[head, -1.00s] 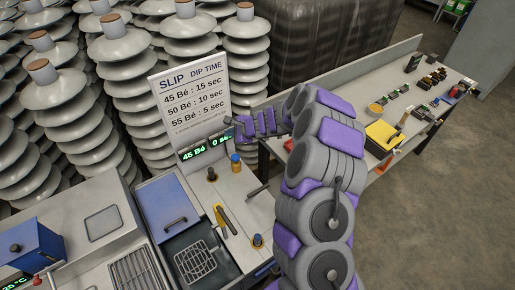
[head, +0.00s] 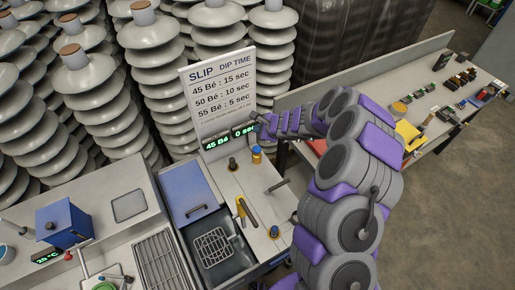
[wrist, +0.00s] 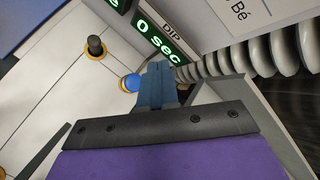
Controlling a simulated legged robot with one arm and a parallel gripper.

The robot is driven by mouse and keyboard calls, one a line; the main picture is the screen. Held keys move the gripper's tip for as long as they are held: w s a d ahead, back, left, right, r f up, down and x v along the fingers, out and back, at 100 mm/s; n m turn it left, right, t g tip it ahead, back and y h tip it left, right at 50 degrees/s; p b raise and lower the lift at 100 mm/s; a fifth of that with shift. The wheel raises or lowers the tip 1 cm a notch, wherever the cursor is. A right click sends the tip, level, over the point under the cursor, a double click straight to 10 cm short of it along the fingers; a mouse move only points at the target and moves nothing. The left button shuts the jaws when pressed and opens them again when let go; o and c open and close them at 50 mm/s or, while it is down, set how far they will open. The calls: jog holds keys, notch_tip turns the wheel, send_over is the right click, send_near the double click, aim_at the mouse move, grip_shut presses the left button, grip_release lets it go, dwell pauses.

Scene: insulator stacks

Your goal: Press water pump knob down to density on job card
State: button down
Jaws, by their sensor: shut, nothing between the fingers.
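A blue-topped knob on an orange base (head: 256,154) stands upright on the panel, below the display; it also shows in the wrist view (wrist: 131,82). A dark knob (head: 233,164) stands to its left and is also in the wrist view (wrist: 95,47). Another blue knob (head: 274,231) with a yellow ring sits nearer the front. No label shows which is the water pump. The display (head: 230,138) reads 45 Bé and 0 sec. My gripper (wrist: 158,72) is shut and empty, above and beside the first blue knob; contact is unclear. No separate job card is identifiable.
The SLIP DIP TIME board (head: 222,95) stands behind the display, listing 45, 50 and 55 Bé. A slip tank with a wire rack (head: 213,245) lies in front. Insulator stacks (head: 140,70) crowd behind; a side bench (head: 415,95) is right.

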jog(key=b, duration=0.5)
send_over(255, 147)
jog(key=s+d, duration=0.1)
notch_tip(255, 147, down, 8)
jog(key=shift+s+d+r, duration=0.1)
jog(key=shift+r, duration=0.15)
jog(key=shift+d+f+b, duration=0.1)
jog(key=shift+f+b, duration=0.55)
jog(key=shift+b, duration=0.15)
jog(key=shift+f, duration=0.15)
dwell(0.7)
jog(key=shift+f+b, duration=0.2)
jog(key=shift+b, duration=0.25)
jog(key=shift+s+f+b, duration=0.1)
jog(key=shift+f+b, duration=0.65)
jog(key=shift+f, duration=0.1)
dwell(0.9)
jog(key=shift+r, duration=0.1)
jog(key=shift+r+p, duration=0.9)
jog(key=shift+r, duration=0.3)
jog(key=shift+r+p, duration=1.8)
jog(key=shift+r, duration=0.65)
